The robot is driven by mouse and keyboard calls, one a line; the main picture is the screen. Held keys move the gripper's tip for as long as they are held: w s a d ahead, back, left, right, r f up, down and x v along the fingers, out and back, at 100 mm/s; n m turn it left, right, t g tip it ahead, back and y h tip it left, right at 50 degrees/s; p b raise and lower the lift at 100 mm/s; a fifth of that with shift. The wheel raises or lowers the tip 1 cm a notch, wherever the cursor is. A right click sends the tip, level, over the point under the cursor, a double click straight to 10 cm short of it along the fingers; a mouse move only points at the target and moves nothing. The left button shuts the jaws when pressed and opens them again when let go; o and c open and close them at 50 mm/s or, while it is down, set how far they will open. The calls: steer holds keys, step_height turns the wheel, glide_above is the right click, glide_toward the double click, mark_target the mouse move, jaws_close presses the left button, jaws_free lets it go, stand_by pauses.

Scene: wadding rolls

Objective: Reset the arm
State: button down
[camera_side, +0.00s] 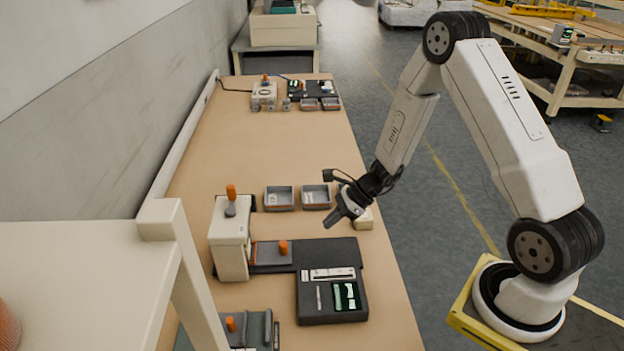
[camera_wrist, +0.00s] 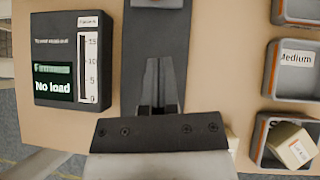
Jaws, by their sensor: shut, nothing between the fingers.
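My gripper (camera_side: 341,214) hangs above the bench's right side, near a row of small trays, with its dark fingers pointing down and to the left. In the wrist view my gripper (camera_wrist: 158,68) shows its two fingers together with nothing between them. My white arm reaches in from its base at the right, bent high at the elbow. Below the gripper lies a dark mat (camera_side: 340,252). A black readout box (camera_side: 331,297) stands in front of it; in the wrist view the readout box (camera_wrist: 68,58) reads "No load".
A cream press-like stand (camera_side: 230,240) with an orange-handled lever stands left of the mat. Grey trays (camera_side: 279,198) lie behind it. In the wrist view, one tray (camera_wrist: 298,60) is labelled "Medium"; another holds a cream block (camera_wrist: 291,146).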

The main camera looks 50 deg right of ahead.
steer(key=shift+v, duration=1.7)
steer(key=s+a+r+n+g+h, duration=0.1)
steer(key=s+a+r+n+h, duration=0.2)
steer(key=n, duration=0.9)
steer(key=s+a+r+n+g+h, duration=0.1)
steer(key=s+a+r+n+h, duration=0.3)
steer(key=n, duration=0.9)
steer(key=s+r, duration=0.3)
steer(key=s, duration=0.1)
steer(key=shift+s+a+r+g, duration=0.2)
steer(key=shift+s+a+g, duration=0.1)
steer(key=shift+a, duration=0.1)
steer(key=shift+w, duration=0.1)
